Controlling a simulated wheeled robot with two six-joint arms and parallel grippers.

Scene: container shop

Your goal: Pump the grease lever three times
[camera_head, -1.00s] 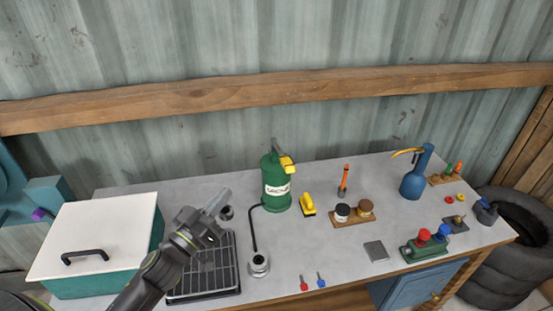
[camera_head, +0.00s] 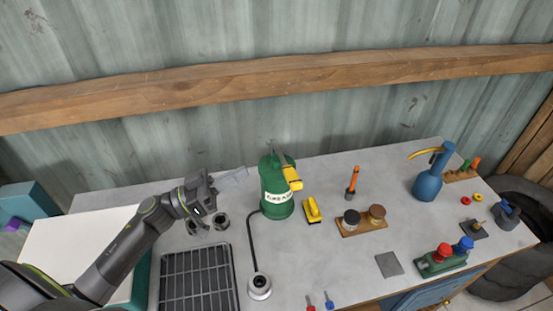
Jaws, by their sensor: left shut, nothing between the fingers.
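The green grease pump (camera_head: 277,200) stands upright near the back middle of the bench. Its lever with a yellow grip (camera_head: 292,178) is at the top right of the body. A black hose (camera_head: 252,243) runs from it to a round silver fitting (camera_head: 259,287) on the bench. My left gripper (camera_head: 244,172) is shut and empty, just left of the pump's top, with a small gap that I cannot judge in depth. My right gripper is not in view.
A yellow brush-like object (camera_head: 312,210) and a wooden block with two jars (camera_head: 362,222) stand right of the pump. A blue oil can (camera_head: 427,185) is farther right.

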